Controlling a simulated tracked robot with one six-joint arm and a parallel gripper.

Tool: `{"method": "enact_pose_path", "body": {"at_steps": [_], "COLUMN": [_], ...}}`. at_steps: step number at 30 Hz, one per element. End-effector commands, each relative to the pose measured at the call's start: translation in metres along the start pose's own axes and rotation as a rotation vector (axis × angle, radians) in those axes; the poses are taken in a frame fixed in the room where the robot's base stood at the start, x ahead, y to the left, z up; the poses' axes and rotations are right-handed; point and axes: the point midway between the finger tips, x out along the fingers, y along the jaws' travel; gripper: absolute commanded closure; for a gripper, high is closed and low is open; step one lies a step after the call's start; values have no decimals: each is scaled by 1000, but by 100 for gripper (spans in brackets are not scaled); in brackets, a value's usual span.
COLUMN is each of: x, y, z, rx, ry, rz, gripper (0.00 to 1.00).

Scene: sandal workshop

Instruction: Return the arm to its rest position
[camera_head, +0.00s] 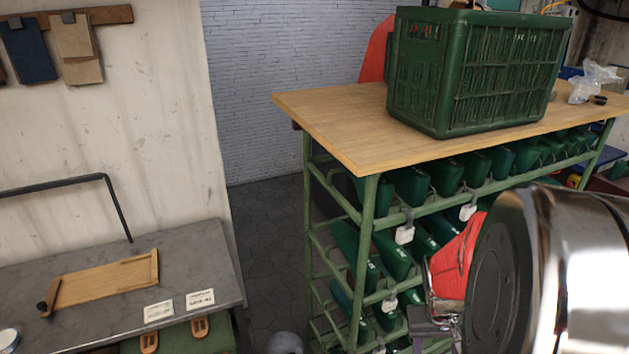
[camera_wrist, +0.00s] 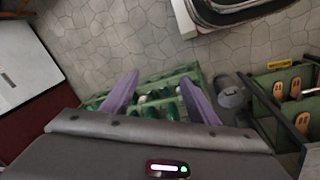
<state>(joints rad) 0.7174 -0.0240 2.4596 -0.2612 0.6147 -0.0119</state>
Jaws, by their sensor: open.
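My gripper (camera_wrist: 159,77) shows in the wrist view as two purple fingers standing well apart, open, with nothing between them. Beyond the fingers, lower down, is a green container (camera_wrist: 158,97) with dark green and pale items in it, partly hidden by the fingers and my gripper body. In the head view, a shiny metal link of my arm fills the lower right, in front of the green rack.
A wood-topped green rack (camera_head: 325,109) holds green bins and carries a green crate (camera_head: 475,75). A grey bench (camera_head: 190,255) with a wooden tray (camera_head: 105,282) stands at left. Tiled floor (camera_head: 272,215) lies between. A container with sandal-shaped pieces (camera_wrist: 297,88) is right in the wrist view.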

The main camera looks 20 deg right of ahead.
Motion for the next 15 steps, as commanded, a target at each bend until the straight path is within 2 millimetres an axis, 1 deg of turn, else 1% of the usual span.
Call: {"method": "enact_pose_path", "body": {"at_steps": [1,3,15], "x": [-13,-29,-113], "y": [-11,-25,-104], "z": [0,3,25], "rx": [-9,-15,-103], "ry": [10,16,101], "rz": [-7,-21,-123], "gripper": [46,46,46]}}
